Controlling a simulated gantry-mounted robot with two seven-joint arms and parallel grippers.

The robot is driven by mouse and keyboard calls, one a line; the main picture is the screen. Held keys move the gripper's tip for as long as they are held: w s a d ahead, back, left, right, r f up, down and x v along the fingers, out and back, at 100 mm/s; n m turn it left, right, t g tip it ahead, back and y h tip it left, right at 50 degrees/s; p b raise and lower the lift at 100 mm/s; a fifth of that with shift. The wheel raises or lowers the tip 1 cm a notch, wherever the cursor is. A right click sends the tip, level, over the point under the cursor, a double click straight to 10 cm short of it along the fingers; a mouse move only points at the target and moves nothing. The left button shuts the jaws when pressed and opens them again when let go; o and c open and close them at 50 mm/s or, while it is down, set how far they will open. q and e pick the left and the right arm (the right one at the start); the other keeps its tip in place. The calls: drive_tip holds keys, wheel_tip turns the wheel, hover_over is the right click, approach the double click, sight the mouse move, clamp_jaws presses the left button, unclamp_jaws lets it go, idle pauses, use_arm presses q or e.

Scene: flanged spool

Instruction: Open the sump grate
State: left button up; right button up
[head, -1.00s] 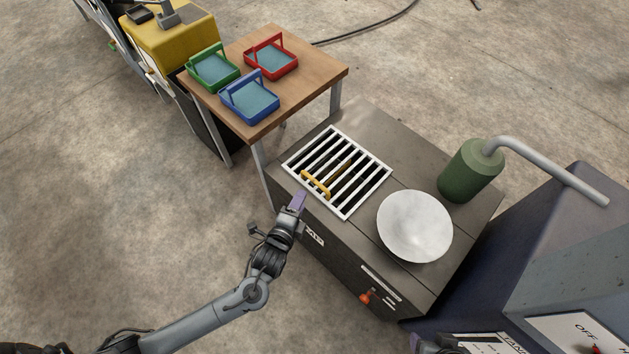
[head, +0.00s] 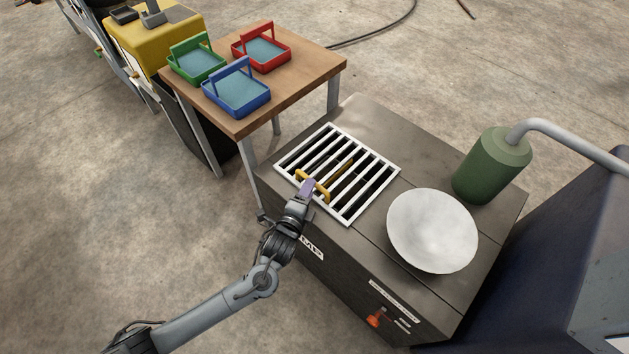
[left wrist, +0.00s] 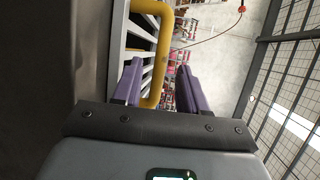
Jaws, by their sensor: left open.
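The sump grate is a white slatted frame (head: 374,196) lying flat and closed in the top of a dark metal cabinet. A yellow handle (head: 301,176) stands on its near left part. My left gripper (head: 308,187) is open with its purple fingers at the handle. In the left wrist view, the yellow handle (left wrist: 164,42) runs down between the two open fingers (left wrist: 158,84). Whether the fingers touch it I cannot tell. In the head view the gripper hides part of the handle. My right gripper is not in view.
A pale round dish (head: 432,231) and a green cylinder (head: 492,168) with a grey pipe stand right of the grate. A wooden table (head: 309,77) behind holds blue, green and red baskets. An orange-red knob (head: 374,320) is on the cabinet's front.

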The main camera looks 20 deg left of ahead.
use_arm(q)
drive_tip(key=w+b, duration=0.1)
drive_tip(key=w, duration=0.1)
drive_tip(key=w+f+b, duration=0.1)
drive_tip(key=w, duration=0.2)
drive_tip(key=shift+w+b, duration=0.3)
drive_tip(key=shift+w, duration=0.2)
clamp_jaws()
